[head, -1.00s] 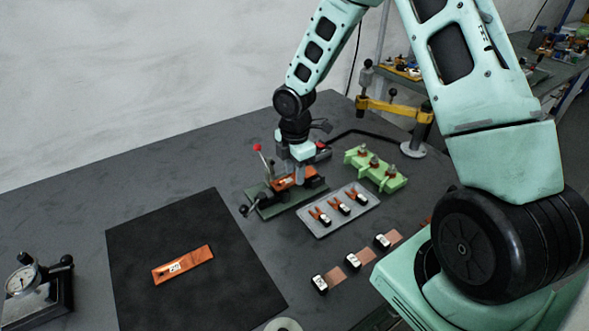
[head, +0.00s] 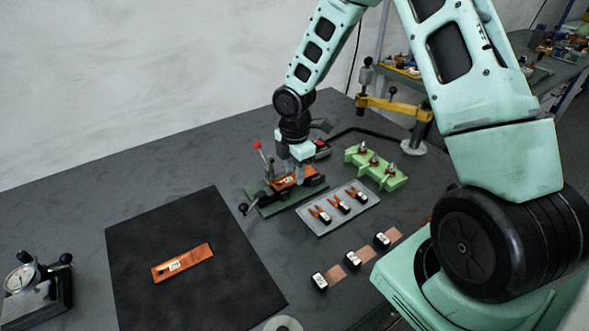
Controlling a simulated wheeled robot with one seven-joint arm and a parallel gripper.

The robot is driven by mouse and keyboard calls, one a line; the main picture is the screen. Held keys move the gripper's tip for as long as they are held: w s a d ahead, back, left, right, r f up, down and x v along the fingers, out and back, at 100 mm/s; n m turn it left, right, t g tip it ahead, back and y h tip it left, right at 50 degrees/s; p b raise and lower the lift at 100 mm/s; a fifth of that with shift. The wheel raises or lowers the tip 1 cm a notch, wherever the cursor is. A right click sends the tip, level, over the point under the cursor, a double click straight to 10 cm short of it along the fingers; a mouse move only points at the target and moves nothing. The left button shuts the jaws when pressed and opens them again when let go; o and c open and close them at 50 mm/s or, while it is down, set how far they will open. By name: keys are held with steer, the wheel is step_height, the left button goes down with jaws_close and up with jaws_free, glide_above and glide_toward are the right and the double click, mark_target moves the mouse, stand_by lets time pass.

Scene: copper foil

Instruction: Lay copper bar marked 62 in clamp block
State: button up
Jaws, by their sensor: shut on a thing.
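A copper bar (head: 281,185) with a white label lies at the clamp block (head: 265,202), a dark green base with dark jaws and a red-knobbed lever. The label is too small to read. My gripper (head: 297,170) points down and is shut on this bar at the block. Whether the bar is fully seated cannot be told, because the fingers and clamp parts hide some of it. Another labelled copper bar (head: 196,259) lies flat on the black mat (head: 140,223); its number is not clear either.
A grey tray (head: 314,228) with several orange-and-black clips stands right of the block, with a green fixture (head: 384,178) behind it. Several copper strips with black-and-white blocks (head: 320,282) lie in front. A dial gauge (head: 35,285) stands at the left.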

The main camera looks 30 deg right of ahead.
steer(key=shift+f, duration=0.35)
stand_by(0.3)
steer(key=o, duration=0.8)
steer(key=shift+r, duration=0.15)
steer(key=shift+r+p, duration=1.4)
steer(key=shift+p, duration=0.15)
steer(key=shift+o, duration=0.3)
steer(key=o, duration=0.5)
